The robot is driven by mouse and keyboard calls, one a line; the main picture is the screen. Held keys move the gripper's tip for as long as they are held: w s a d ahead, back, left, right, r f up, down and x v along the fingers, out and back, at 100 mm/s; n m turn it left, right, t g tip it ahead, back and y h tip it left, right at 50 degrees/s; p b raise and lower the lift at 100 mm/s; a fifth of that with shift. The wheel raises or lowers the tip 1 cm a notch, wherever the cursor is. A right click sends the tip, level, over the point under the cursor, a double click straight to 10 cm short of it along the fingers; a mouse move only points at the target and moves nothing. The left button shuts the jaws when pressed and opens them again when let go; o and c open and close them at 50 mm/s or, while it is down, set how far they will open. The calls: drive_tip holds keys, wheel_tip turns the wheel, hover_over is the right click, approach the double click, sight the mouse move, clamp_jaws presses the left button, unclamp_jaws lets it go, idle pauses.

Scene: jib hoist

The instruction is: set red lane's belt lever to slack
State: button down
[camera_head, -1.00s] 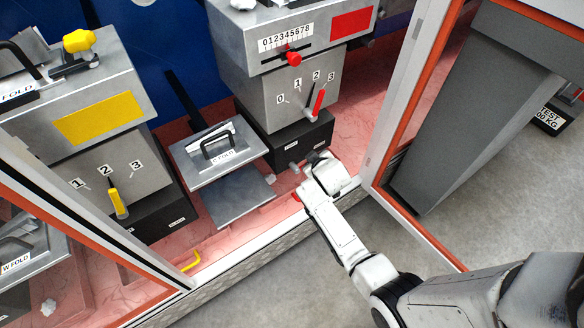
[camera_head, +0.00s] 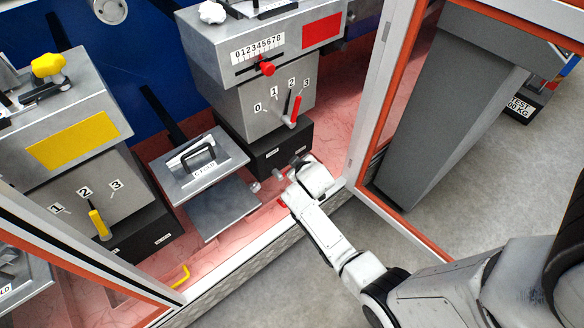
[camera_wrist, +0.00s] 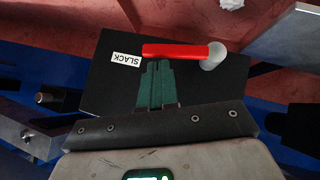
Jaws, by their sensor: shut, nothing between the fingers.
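The red belt lever (camera_wrist: 176,51) shows in the wrist view as a short red bar on a grey round pivot (camera_wrist: 213,56) at its right. Its free end points left, close to the white SLACK label (camera_wrist: 126,60) on a black box. My gripper (camera_wrist: 158,66) is shut and empty, its green fingertips just below the bar; I cannot tell if they touch. In the head view the black base box (camera_head: 265,150) of the red lane stands beyond my white wrist (camera_head: 312,182), which hides my fingertips and the lever.
Above the box are a red-handled lever (camera_head: 296,108) on a 0–3 scale and a red slider (camera_head: 267,69). A grey tray with a black handle (camera_head: 198,155) stands left. A white and orange door frame (camera_head: 365,130) is close right of my arm. Grey floor is clear in front.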

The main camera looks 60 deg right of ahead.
drive_tip(key=w+d+r+p+v, duration=0.1)
drive_tip(key=p+v, duration=0.3)
drive_tip(key=v, duration=0.8)
drive_tip(key=shift+d+r, duration=0.3)
drive_tip(key=shift+r, duration=0.4)
drive_tip(key=s+a+r+g+y+p, duration=0.2)
drive_tip(key=s+a+r, duration=0.3)
drive_tip(key=s+a, duration=0.4)
drive_tip(key=s+a+r+n+g+y+p, duration=0.1)
drive_tip(key=s+a+r+g+y+p, duration=0.2)
drive_tip(key=s+a, duration=0.6)
wheel_tip(320, 180, up, 4)
drive_tip(key=shift+a+f+g+y+p, duration=0.15)
drive_tip(key=shift+a+g+y+p, duration=0.15)
drive_tip(key=shift+a+g+p, duration=0.55)
drive_tip(key=c, duration=1.9)
unclamp_jaws()
drive_tip(key=shift+d+p, duration=0.3)
